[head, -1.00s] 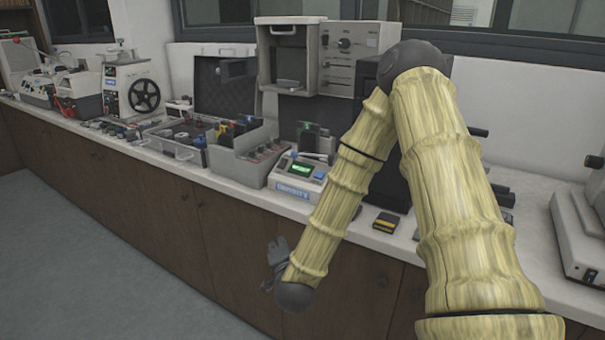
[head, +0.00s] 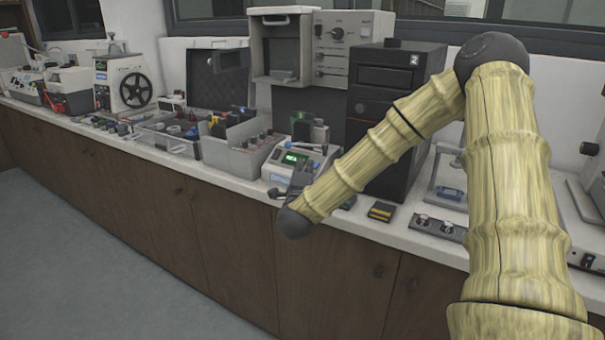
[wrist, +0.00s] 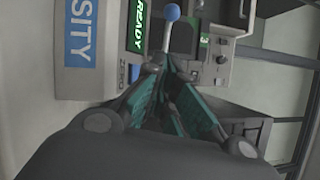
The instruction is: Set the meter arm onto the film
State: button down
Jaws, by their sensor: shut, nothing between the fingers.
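The density meter (head: 284,157) is a pale box with a lit green display, on the counter near its front edge. In the wrist view, the meter (wrist: 95,78) shows a blue "SITY" label and a green "READY" display. The meter arm (wrist: 170,32), a pale rod with a blue ball end, rises just beyond my fingertips. My gripper (wrist: 160,68) is shut and empty, close to the rod; I cannot tell whether it touches. In the head view, my gripper (head: 299,178) is in front of the meter and hides part of it. I cannot make out the film.
A grey bin of bottles (head: 233,158) stands left of the meter. A black computer tower (head: 393,75) stands to the right, behind my arm. A yellow-black box (head: 381,212) and a strip with knobs (head: 437,226) lie along the front edge. The floor in front is clear.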

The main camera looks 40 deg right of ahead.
aim_at(299, 146)
jog(key=x, duration=0.4)
jog(key=shift+w, duration=0.25)
jog(key=shift+w+a+r, duration=0.15)
jog(key=shift+w+r, duration=0.05)
jog(key=shift+w, duration=0.8)
jog(key=shift+w+r, duration=0.15)
jog(key=shift+w, duration=0.55)
jog(key=shift+a, duration=0.1)
jog(key=shift+d, duration=0.2)
